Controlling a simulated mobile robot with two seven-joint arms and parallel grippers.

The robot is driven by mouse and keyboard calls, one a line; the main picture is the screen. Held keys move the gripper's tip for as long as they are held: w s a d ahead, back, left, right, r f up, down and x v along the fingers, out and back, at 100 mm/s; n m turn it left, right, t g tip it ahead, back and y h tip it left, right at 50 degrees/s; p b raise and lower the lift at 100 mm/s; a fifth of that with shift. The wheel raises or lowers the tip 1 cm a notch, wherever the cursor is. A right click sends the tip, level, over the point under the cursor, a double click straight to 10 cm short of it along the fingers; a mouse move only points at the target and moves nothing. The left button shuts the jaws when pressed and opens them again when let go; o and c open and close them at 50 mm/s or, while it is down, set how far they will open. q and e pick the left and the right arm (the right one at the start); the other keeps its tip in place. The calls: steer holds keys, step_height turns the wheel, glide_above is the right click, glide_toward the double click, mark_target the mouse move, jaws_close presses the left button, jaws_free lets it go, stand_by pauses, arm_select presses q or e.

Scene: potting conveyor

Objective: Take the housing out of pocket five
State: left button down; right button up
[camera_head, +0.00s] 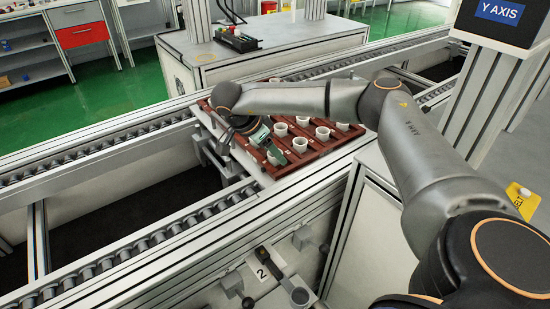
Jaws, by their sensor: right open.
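A red-brown tray (312,154) sits on the conveyor in the middle of the view. Several white cup-shaped housings stand in its pockets, among them one in the middle (281,129), one nearer the front (299,145) and one farther right (323,133). My right gripper (268,148) is open over the left part of the tray, with its fingers pointing down close to a front-left housing (276,157). My wrist and fingers hide part of the tray's left side. I cannot read pocket numbers, so I cannot tell which is pocket five. My left gripper is not in view.
A roller conveyor (150,245) with metal rails runs diagonally through the view. A grey cabinet (210,60) stands behind the tray. A label with the number 2 (262,274) is on the front fixture. A screen marked Y AXIS (500,14) is at the upper right.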

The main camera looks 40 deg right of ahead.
steer(key=shift+c, duration=0.4)
jaws_close()
